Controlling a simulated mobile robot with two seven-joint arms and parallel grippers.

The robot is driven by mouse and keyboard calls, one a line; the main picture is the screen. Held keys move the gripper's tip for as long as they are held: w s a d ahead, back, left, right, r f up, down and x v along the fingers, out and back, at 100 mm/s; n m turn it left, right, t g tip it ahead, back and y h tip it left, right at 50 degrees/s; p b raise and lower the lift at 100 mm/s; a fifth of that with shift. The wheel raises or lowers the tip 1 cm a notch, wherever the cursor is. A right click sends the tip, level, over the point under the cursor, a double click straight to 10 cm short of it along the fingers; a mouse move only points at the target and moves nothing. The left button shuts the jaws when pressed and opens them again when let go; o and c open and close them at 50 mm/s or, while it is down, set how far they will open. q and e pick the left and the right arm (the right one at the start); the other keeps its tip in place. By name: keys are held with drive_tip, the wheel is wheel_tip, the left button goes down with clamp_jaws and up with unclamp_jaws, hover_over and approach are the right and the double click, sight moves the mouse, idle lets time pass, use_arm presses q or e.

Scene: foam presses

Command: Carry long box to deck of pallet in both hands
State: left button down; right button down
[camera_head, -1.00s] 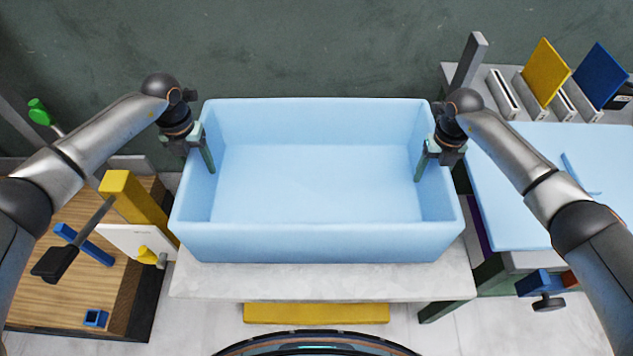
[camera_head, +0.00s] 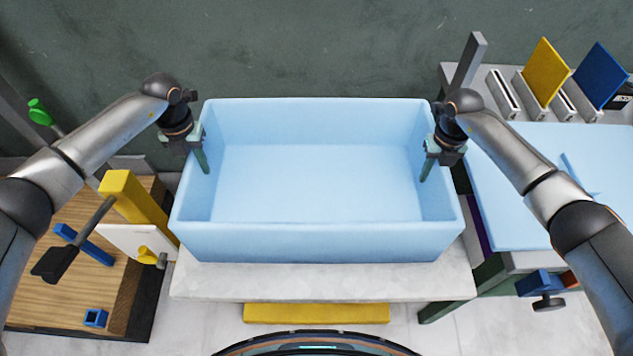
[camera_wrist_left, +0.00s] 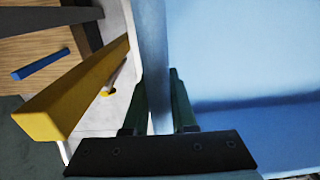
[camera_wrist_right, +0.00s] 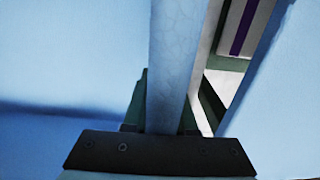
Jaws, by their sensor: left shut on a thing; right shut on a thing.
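The long box (camera_head: 315,240) is a large, light blue, open-topped box, empty, in the middle of the head view. It rests on or just over a pale marble-like top (camera_head: 320,282); I cannot tell if there is a gap. My left gripper (camera_head: 203,160) is shut on the box's left wall, one finger inside and one outside; the wall also shows between its fingers in the left wrist view (camera_wrist_left: 154,60). My right gripper (camera_head: 428,166) is shut on the right wall, seen between its fingers in the right wrist view (camera_wrist_right: 177,60). I cannot make out a pallet.
At left is a wooden-topped bench (camera_head: 50,285) with a yellow post (camera_head: 135,200) close to the box. At right is a light blue sheet (camera_head: 530,210) on a table, with yellow (camera_head: 545,72) and blue (camera_head: 601,75) panels behind. A yellow bar (camera_head: 316,313) lies low in front.

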sight(191, 153)
drive_tip(key=shift+r, duration=0.1)
idle(0.4)
